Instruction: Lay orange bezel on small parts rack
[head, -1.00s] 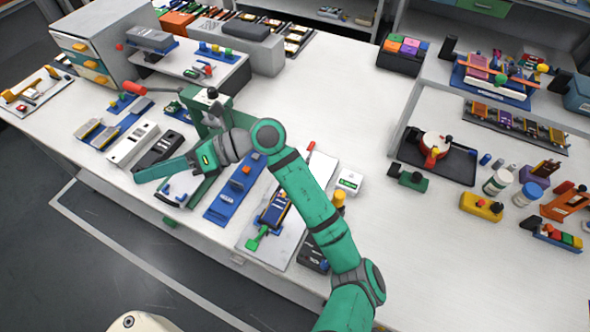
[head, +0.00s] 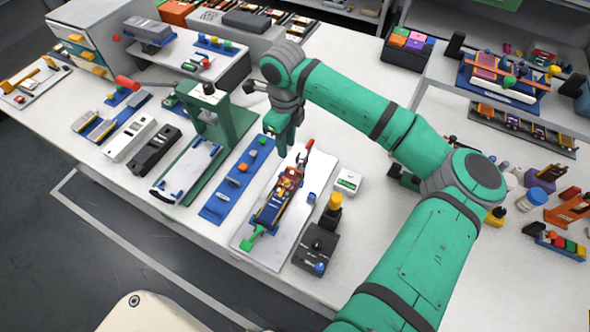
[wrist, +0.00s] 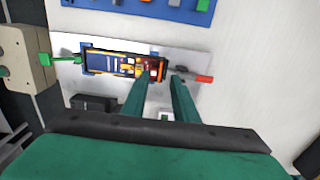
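An orange piece, seemingly the orange bezel (head: 290,182), is at the far end of a dark blue fixture (head: 268,213) on a white board (head: 262,258). My gripper (head: 279,138) points down above the board's far end. In the wrist view the gripper (wrist: 166,76) has its two green fingers apart, with nothing clearly held between them. The orange piece (wrist: 157,71) shows there beside the left fingertip; whether they touch I cannot tell. I cannot tell for sure which thing is the small parts rack; a blue strip with small coloured parts (head: 222,208) lies left of the board.
A green press (head: 225,128) stands left of the blue strip. A red-tipped tool (head: 308,147) lies at the board's far end. A white box (head: 347,182) and a dark box (head: 316,246) are right of it. A tray of several parts (head: 520,130) sits at right.

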